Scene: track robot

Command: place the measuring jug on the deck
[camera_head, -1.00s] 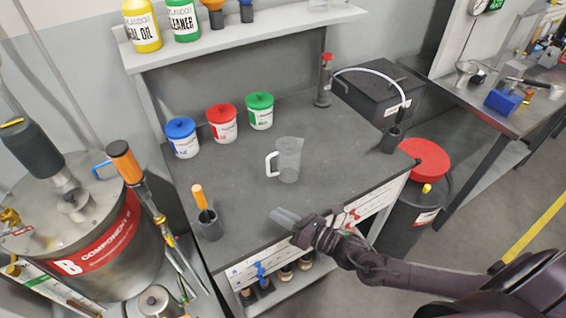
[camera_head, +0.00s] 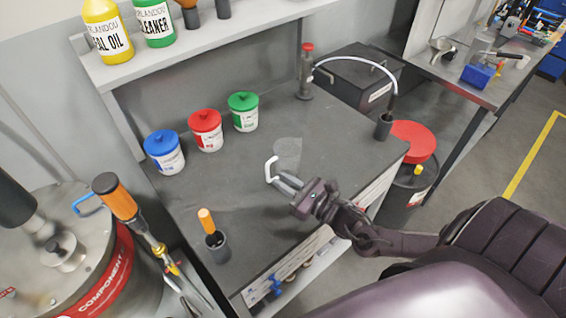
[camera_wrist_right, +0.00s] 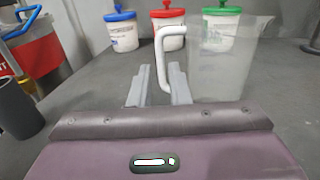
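The measuring jug (camera_head: 288,152) is clear, with a white handle, and stands upright on the dark grey deck (camera_head: 230,190). In the right wrist view the jug (camera_wrist_right: 225,65) is just ahead and to the right, its white handle (camera_wrist_right: 165,62) facing left. My right gripper (camera_head: 284,184) is at the handle in the head view. In the wrist view its fingers (camera_wrist_right: 162,85) are apart, with the lower part of the handle at or between their tips. I cannot tell whether they touch it. My left gripper is not in view.
Blue-, red- and green-lidded tubs (camera_head: 205,130) stand behind the jug. A grey cup with an orange-handled tool (camera_head: 216,245) stands at front left. A pump bottle (camera_head: 304,80) and a tube holder (camera_head: 384,125) are at the right. The deck left of the jug is clear.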

